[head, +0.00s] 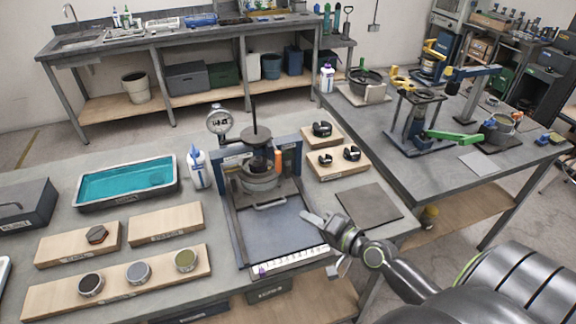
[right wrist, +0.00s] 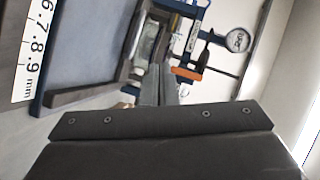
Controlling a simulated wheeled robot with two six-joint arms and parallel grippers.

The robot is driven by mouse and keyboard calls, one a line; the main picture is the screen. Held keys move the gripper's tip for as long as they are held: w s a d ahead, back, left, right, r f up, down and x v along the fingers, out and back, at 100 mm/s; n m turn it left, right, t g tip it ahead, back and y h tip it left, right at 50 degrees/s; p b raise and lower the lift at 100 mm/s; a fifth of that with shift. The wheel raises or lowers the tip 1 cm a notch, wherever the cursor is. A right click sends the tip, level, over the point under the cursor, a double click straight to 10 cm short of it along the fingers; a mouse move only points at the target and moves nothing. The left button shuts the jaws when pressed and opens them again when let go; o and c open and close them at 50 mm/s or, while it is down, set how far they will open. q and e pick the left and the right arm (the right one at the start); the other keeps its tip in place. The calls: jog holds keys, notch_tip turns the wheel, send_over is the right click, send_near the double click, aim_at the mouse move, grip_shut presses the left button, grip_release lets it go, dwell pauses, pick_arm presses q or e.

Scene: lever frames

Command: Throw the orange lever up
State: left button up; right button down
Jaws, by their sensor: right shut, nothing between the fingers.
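The orange lever (head: 278,160) is a small orange handle at the right part of a blue frame (head: 293,165) around a press-like device. In the head view its orange part looks upright. Its pivot is too small to make out. It also shows in the right wrist view (right wrist: 187,73), beyond my fingertips. My right gripper (head: 308,217) is shut and empty. It is above the right side of the device's grey base plate, nearer to me than the lever and apart from it. Its closed fingers show in the right wrist view (right wrist: 160,88). My left gripper is out of view.
A round dial gauge (head: 219,121) and a white bottle (head: 198,167) stand left of the device. Wooden blocks with black parts (head: 338,163) lie right of it, near a dark flat plate (head: 369,204). A white ruler strip (head: 290,263) edges the base plate's front.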

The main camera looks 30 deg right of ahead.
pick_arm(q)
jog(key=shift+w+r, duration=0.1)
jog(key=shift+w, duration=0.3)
pick_arm(e)
jog(key=w+d+r+m+t+h, duration=0.2)
jog(key=w+d+r+m+h, duration=0.1)
jog(key=d+m, duration=0.4)
jog(key=shift+w+d+r+t+h, duration=0.3)
jog(key=shift+w+d+t, duration=0.1)
jog(key=shift+w+d, duration=0.25)
jog(key=shift+w+a, duration=0.1)
jog(key=shift+w, duration=0.1)
